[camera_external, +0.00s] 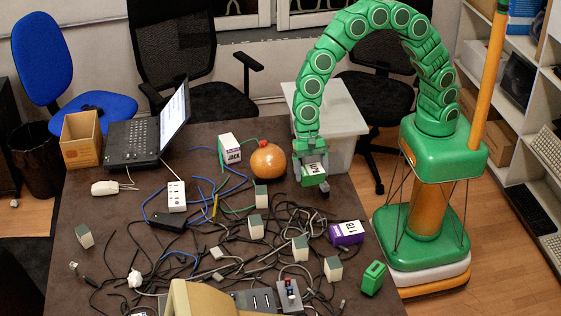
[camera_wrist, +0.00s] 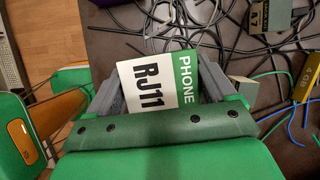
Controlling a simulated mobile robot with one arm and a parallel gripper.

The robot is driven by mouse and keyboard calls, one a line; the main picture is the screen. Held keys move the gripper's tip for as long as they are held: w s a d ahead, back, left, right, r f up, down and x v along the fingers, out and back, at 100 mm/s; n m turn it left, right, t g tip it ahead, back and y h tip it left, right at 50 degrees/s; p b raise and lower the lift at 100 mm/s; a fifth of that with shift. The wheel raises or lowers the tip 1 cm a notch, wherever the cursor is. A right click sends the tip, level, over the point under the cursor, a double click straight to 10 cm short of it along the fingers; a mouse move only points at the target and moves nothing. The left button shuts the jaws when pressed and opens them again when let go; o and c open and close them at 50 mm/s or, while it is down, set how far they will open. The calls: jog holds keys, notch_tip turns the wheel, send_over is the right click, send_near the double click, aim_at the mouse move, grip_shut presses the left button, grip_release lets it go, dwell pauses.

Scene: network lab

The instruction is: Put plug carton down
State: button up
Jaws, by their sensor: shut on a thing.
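The plug carton (camera_wrist: 146,92) is white with a green band and reads "RJ11 PHONE". In the wrist view it sits between the two grey fingers of my gripper (camera_wrist: 160,84), which is shut on it. In the external view my gripper (camera_external: 313,184) hangs at the right part of the dark table (camera_external: 150,215), and the carton's white label (camera_external: 314,170) shows in it.
An orange-brown round pot (camera_external: 268,162) stands left of my gripper, beside a white JACK carton (camera_external: 230,151). A purple carton (camera_external: 346,233) and a green block (camera_external: 373,278) are near the right edge. Tangled black cables (camera_external: 270,235) and several grey-green blocks cover the middle. A laptop (camera_external: 135,142) is at the back left.

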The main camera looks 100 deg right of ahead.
jog(key=w+d+m+t, duration=0.1)
jog(key=w+d+m, duration=0.15)
jog(key=w, duration=0.75)
jog(key=w+d+m, duration=0.1)
jog(key=w+d, duration=0.3)
jog(key=w, duration=0.6)
jog(key=w+d+f+m+t, duration=0.15)
jog(key=w+d+f, duration=0.25)
jog(key=w+d, duration=0.8)
jog(key=shift+m+g+h, duration=0.25)
jog(key=shift+m+h, duration=0.05)
jog(key=shift+s+a+f, duration=0.1)
jog(key=shift+s+f, duration=0.05)
jog(key=shift+f, duration=2.1)
jog(key=shift+s+f, duration=0.1)
jog(key=shift+f, duration=2.1)
jog(key=shift+f, duration=0.1)
jog(key=o, duration=1)
jog(key=shift+o, duration=0.2)
